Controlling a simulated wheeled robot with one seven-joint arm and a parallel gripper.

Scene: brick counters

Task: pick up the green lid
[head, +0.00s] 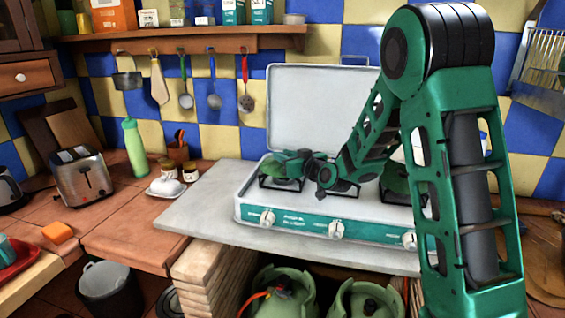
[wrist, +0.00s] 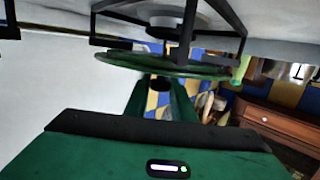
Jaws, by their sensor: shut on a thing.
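The green lid (head: 279,172) is at the left burner of the white stove, partly hidden by my gripper (head: 290,158) in the head view. In the wrist view the green lid (wrist: 150,64) shows nearly edge-on as a thin disc, close to the black burner grate (wrist: 240,45). My gripper reaches it from the right of the stove and is shut on the lid. The fingertips are small and partly hidden, so the exact grip point is unclear. I cannot tell whether the lid touches the grate.
The stove (head: 300,207) has a raised white cover (head: 310,100) behind it. Another green item (head: 396,180) sits at the right burner, partly behind my arm. A toaster (head: 82,178), green bottle (head: 134,148) and white dish (head: 165,188) stand left. Utensils hang above.

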